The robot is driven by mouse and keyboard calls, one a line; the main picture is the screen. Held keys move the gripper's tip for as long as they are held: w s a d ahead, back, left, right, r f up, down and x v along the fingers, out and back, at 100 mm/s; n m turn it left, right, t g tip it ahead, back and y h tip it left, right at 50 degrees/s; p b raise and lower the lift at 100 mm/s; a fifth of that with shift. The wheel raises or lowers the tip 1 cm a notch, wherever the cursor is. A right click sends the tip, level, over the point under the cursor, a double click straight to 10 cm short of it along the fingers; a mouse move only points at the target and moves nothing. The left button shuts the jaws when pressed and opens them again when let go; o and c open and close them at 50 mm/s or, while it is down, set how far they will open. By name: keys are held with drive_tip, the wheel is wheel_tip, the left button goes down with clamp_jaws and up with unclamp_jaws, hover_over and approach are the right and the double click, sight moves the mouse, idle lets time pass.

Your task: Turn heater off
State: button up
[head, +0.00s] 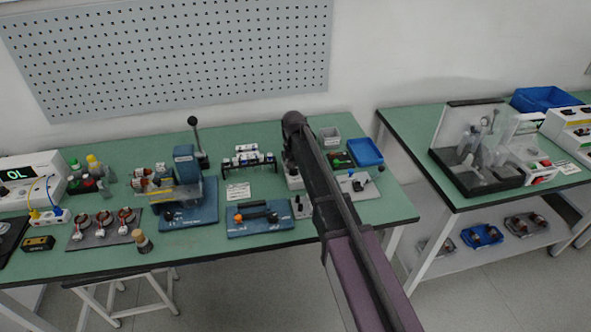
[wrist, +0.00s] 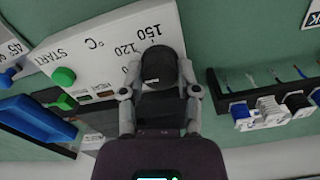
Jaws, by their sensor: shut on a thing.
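The heater's white panel (wrist: 92,52) fills the upper left of the wrist view, marked START, °C, 120 and 150. A black round knob (wrist: 159,64) sits at its right, below the 150 mark. My gripper (wrist: 159,78) is shut on the knob, one finger on each side. A green button (wrist: 63,76) is beside START, and a second green part (wrist: 66,102) is just below it. In the head view, a bit of the white heater (head: 294,180) shows beside my arm, which hides the knob and my fingers.
A blue board with an orange handle (head: 258,219) lies in front of the rack. A blue tray (head: 366,151) and a grey bin (head: 329,136) are behind and right. A second bench (head: 450,190) stands further right.

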drive_tip(key=n, duration=0.4)
drive_tip(key=shift+s+n, duration=0.1)
drive_tip(key=shift+n, duration=0.2)
drive_tip(key=n, duration=0.4)
drive_tip(key=shift+d+n, duration=0.1)
drive_tip(key=shift+n, duration=0.3)
drive_tip(key=o, duration=0.8)
drive_tip(key=shift+o, duration=0.2)
drive_tip(key=shift+r, duration=0.1)
